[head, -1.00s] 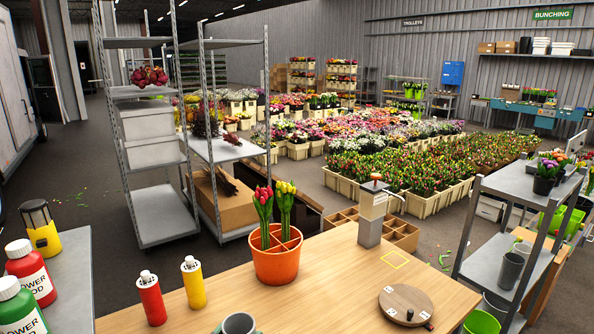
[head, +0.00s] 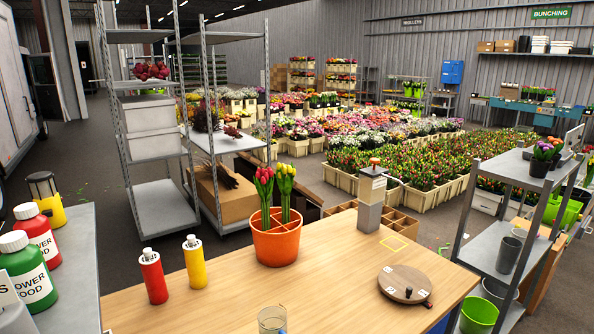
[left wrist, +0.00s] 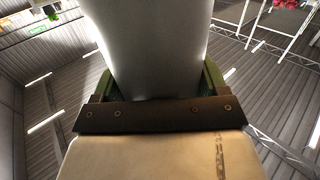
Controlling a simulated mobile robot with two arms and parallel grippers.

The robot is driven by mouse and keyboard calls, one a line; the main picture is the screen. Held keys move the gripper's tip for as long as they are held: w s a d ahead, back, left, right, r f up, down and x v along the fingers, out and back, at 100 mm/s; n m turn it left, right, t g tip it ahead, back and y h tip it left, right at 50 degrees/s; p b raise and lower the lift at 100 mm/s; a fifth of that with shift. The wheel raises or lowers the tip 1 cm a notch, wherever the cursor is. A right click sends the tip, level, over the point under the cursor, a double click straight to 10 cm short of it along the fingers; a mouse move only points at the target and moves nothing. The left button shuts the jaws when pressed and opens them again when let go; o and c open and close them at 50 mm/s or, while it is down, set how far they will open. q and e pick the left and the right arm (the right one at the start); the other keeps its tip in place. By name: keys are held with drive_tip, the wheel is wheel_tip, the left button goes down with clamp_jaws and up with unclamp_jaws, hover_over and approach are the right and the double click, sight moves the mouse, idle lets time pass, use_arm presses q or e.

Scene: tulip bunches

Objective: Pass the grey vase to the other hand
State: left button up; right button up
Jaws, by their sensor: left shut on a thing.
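The grey vase (left wrist: 150,40) fills the upper middle of the left wrist view, seen very close. My left gripper (left wrist: 158,86) is shut on it, with a green-padded finger on each side. The vase's upper end runs out of that picture. Neither my grippers nor the held vase shows in the head view. My right gripper is in no view.
The wooden table (head: 340,285) bears an orange pot (head: 276,243) of tulips, red (head: 152,277) and yellow (head: 194,262) bottles, a clear glass (head: 272,320), a round wooden board (head: 405,283) and a grey dispenser (head: 370,205). Its front middle is mostly clear. A shelf rack (head: 515,170) stands right.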

use_arm(q)
drive_tip(key=s+a+f+n+y+b, duration=0.1)
drive_tip(key=s+a+f+y+b, duration=0.1)
drive_tip(key=s, duration=0.3)
drive_tip(key=s+a+f+n+y+b, duration=0.2)
drive_tip(key=s+a+b, duration=0.2)
drive_tip(key=s, duration=0.1)
drive_tip(key=shift+s+a+t+y, duration=0.2)
drive_tip(key=shift+a+t+y, duration=0.1)
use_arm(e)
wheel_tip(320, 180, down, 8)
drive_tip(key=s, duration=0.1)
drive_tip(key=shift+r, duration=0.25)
use_arm(q)
drive_tip(key=shift+w+d+r, duration=0.1)
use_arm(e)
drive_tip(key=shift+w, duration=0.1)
